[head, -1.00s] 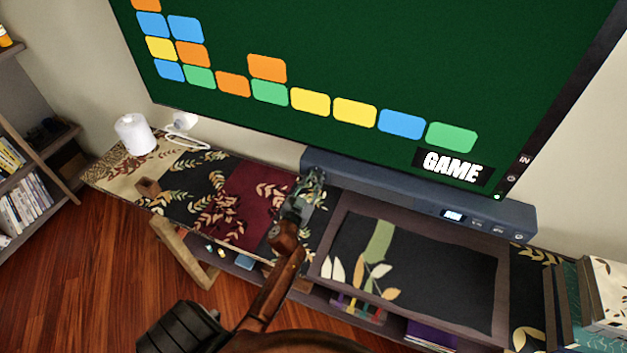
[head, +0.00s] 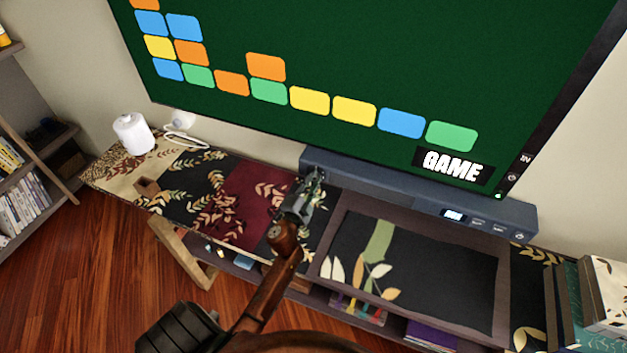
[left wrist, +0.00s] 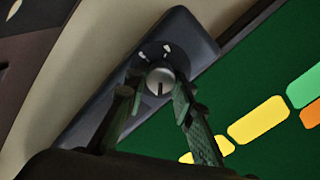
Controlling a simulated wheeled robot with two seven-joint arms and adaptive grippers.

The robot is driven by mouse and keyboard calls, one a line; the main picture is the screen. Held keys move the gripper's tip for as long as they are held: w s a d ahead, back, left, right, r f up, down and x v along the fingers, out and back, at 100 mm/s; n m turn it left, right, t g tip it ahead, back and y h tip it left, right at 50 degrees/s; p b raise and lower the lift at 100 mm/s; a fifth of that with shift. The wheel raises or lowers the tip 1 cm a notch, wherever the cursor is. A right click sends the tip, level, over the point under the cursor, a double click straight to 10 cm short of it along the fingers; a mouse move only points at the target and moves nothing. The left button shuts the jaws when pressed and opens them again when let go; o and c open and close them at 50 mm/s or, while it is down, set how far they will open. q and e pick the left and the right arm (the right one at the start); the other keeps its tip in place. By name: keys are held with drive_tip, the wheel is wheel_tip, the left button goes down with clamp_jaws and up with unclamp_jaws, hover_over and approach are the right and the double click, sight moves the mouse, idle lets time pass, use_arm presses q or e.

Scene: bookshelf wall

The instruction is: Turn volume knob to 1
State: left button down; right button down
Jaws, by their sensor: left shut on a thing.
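The volume knob (left wrist: 160,80) is a round silver dial with a dark pointer line, seen in the left wrist view. It sits on the end of the dark blue-grey soundbar (head: 400,188), with small white marks on the panel above it. My left gripper (head: 316,180) is at the left end of the soundbar in the head view. In the left wrist view its two green fingers (left wrist: 152,98) stand on either side of the knob, closed on it. In the head view the knob is hidden behind the gripper. My right gripper is not in view.
The soundbar stands on a patterned cabinet (head: 200,185) below a large screen (head: 350,60) showing coloured blocks. A white cylinder (head: 133,134) stands at the left end, with books (head: 605,285) at the right. A dark panel (head: 420,270) lies in front of the soundbar.

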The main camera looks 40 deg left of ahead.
use_arm(q)
drive_tip(key=shift+m, duration=1.1)
drive_tip(key=c, duration=1.6)
unclamp_jaws()
drive_tip(key=shift+s+d+f, duration=0.1)
drive_tip(key=shift+s, duration=0.2)
drive_tip(key=v, duration=1.1)
drive_tip(key=shift+s+d, duration=0.1)
drive_tip(key=shift+s, duration=0.15)
